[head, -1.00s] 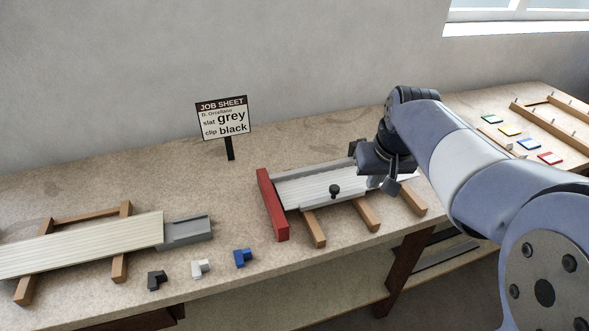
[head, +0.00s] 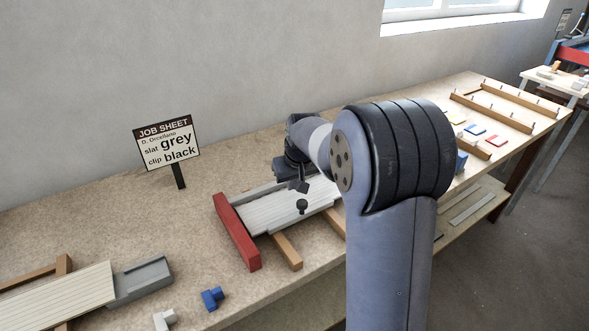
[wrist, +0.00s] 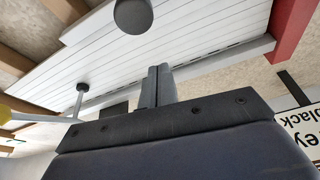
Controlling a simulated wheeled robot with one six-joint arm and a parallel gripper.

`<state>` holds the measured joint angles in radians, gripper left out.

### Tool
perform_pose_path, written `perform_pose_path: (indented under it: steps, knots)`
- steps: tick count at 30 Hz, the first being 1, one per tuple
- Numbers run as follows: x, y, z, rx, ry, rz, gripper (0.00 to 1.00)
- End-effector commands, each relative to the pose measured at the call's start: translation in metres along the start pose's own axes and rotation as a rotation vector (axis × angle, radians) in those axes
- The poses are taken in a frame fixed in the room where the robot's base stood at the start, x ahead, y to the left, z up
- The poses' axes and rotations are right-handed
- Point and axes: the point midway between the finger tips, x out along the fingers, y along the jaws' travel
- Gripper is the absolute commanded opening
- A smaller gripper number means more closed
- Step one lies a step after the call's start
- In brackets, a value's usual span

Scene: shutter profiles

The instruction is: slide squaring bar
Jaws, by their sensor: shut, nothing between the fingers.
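The squaring fixture holds pale ribbed slats (head: 270,213) between a grey back rail (head: 250,193) and a red end block (head: 237,232). A black round knob (head: 302,205) stands over the slats; I cannot tell whether it belongs to the squaring bar. My gripper (head: 303,187) is just behind this knob, partly hidden by my arm. In the wrist view my fingers (wrist: 157,85) are shut and empty, close to the rail (wrist: 215,62). A dark knob (wrist: 132,15) is at the top, apart from them. A second dark-topped post (wrist: 81,90) is at the left.
The job sheet (head: 166,146) stands behind, reading slat grey, clip black. Blue (head: 212,298) and white (head: 165,319) clips lie in front. A grey channel piece (head: 142,280) is at the left. Coloured tiles (head: 473,130) and a pegged wooden frame (head: 505,105) are at the right.

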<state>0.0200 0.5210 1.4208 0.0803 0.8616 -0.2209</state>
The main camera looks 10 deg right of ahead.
Motion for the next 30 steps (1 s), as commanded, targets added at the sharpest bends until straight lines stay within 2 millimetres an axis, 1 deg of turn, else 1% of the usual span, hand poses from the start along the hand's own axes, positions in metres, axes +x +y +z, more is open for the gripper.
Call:
perform_pose_path:
  steps: [1, 6, 9, 13, 22, 25, 29, 30]
  knots:
    - [-0.007, 0.0, 0.008, 0.001, 0.003, 0.001, 0.0]
    - [-0.011, 0.001, 0.026, 0.001, 0.003, 0.001, 0.0]
    - [-0.012, 0.001, 0.032, 0.001, 0.004, 0.002, 0.0]
    - [-0.013, 0.001, 0.035, 0.001, 0.003, 0.001, 0.0]
    - [-0.013, 0.001, 0.036, 0.001, 0.003, 0.001, 0.0]
    - [-0.014, 0.001, 0.04, 0.001, 0.004, 0.002, 0.0]
    - [-0.02, 0.005, 0.057, 0.002, 0.004, 0.002, 0.0]
    - [-0.022, 0.006, 0.065, 0.004, 0.004, 0.002, 0.0]
